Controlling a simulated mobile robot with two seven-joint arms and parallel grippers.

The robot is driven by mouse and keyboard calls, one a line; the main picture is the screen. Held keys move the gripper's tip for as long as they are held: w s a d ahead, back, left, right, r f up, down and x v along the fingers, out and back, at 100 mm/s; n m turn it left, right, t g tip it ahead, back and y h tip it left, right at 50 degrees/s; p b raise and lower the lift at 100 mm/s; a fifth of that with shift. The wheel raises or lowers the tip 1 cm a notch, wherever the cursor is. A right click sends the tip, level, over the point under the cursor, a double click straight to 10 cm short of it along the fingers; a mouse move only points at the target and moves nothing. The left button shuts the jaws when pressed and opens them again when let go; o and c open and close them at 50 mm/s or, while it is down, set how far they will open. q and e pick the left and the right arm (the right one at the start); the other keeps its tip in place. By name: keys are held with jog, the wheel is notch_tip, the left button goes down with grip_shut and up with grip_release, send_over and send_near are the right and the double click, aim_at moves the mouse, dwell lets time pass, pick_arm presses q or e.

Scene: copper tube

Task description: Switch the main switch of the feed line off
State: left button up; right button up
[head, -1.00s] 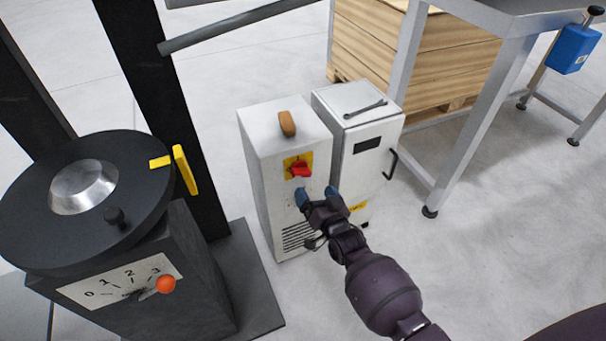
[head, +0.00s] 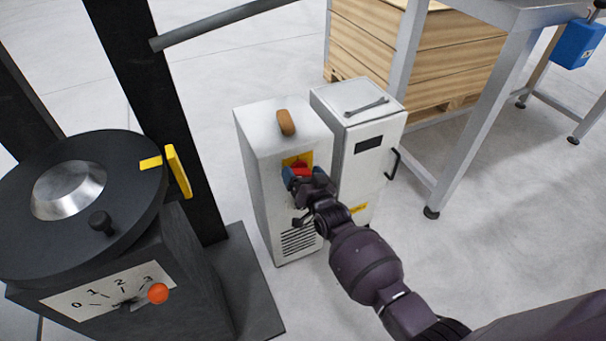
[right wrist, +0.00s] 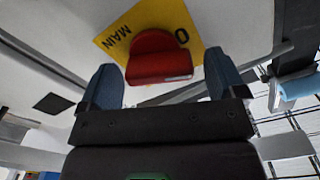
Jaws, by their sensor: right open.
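The main switch is a red knob (right wrist: 158,57) on a yellow plate (right wrist: 190,20) lettered MAIN and O in the right wrist view. In the head view the knob (head: 299,167) sits on the front of a white cabinet (head: 270,200), partly hidden by my right gripper (head: 306,174). In the right wrist view my right gripper (right wrist: 165,85) is open, one blue fingertip on each side of the knob. I cannot tell whether the fingers touch it. My left gripper is not in view.
A second white cabinet (head: 368,145) with a wrench (head: 367,107) on top stands to the right. A black machine with a round turntable (head: 130,200) and a numbered dial (head: 105,295) stands at left. A grey table leg (head: 480,115) and wooden crate (head: 385,50) are behind right.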

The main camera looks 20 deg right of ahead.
jog(key=c, duration=0.9)
jog(key=shift+r+n, duration=0.15)
jog(key=shift+n, duration=0.55)
jog(key=shift+n+p, duration=0.3)
jog(key=shift+n, duration=0.2)
jog(key=shift+a+n, duration=0.1)
jog(key=shift+n, duration=0.8)
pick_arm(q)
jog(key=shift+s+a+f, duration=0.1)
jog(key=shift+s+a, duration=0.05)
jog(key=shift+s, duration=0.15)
pick_arm(e)
jog(key=shift+f+n, duration=0.25)
jog(key=shift+n, duration=0.05)
jog(key=o, duration=0.9)
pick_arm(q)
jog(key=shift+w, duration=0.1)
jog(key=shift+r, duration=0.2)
